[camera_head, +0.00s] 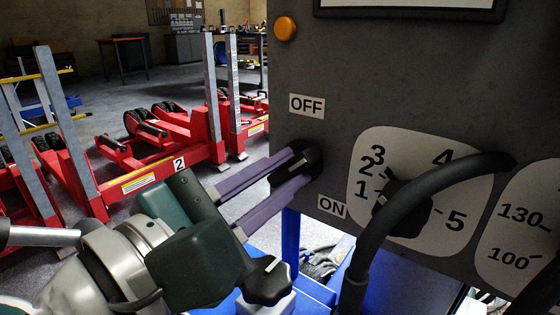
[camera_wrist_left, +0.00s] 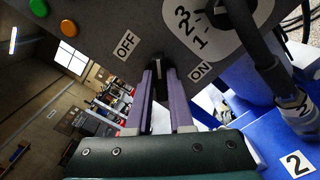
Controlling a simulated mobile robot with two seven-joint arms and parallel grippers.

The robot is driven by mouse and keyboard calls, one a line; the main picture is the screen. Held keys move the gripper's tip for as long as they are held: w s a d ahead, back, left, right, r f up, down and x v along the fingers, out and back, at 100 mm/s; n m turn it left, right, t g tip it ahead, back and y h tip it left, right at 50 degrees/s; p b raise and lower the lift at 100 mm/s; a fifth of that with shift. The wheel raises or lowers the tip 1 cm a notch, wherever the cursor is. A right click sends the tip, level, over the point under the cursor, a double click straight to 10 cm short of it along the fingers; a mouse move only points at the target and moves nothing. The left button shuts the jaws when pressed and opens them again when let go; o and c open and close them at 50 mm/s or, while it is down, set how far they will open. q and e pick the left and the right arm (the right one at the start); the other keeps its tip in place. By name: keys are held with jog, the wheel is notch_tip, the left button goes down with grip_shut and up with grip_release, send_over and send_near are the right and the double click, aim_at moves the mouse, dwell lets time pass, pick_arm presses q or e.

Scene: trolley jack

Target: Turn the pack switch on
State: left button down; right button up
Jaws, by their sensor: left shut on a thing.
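The pack switch (camera_head: 300,158) is a black rotary knob on the dark grey panel, between the OFF label (camera_head: 307,105) above and the ON label (camera_head: 332,207) below. My left gripper (camera_head: 292,172) is shut on the switch, with its purple fingers on either side of the knob. The left wrist view shows the knob (camera_wrist_left: 158,65) between the fingertips, with the OFF label (camera_wrist_left: 126,45) to its left and the ON label (camera_wrist_left: 200,71) to its right. The fingers partly hide the knob, so its exact setting is hard to tell. My right gripper is not in view.
A numbered dial (camera_head: 405,205) sits right of the switch, with a thick black cable (camera_head: 440,172) arching in front. An orange light (camera_head: 285,28) is above. Blue structure lies below the panel. Red trolley jacks (camera_head: 150,155) stand on the floor at left.

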pick_arm(q)
jog(key=m, duration=0.4)
jog(key=shift+f+m, duration=0.1)
jog(key=shift+m, duration=0.2)
jog(key=m+p, duration=0.1)
jog(key=m, duration=0.3)
jog(key=shift+d+f, duration=0.1)
jog(key=shift+f, duration=0.05)
jog(key=shift+m, duration=0.3)
jog(key=c, duration=0.8)
grip_release()
jog(key=shift+s, duration=0.1)
jog(key=v, duration=1)
jog(key=shift+p, duration=0.35)
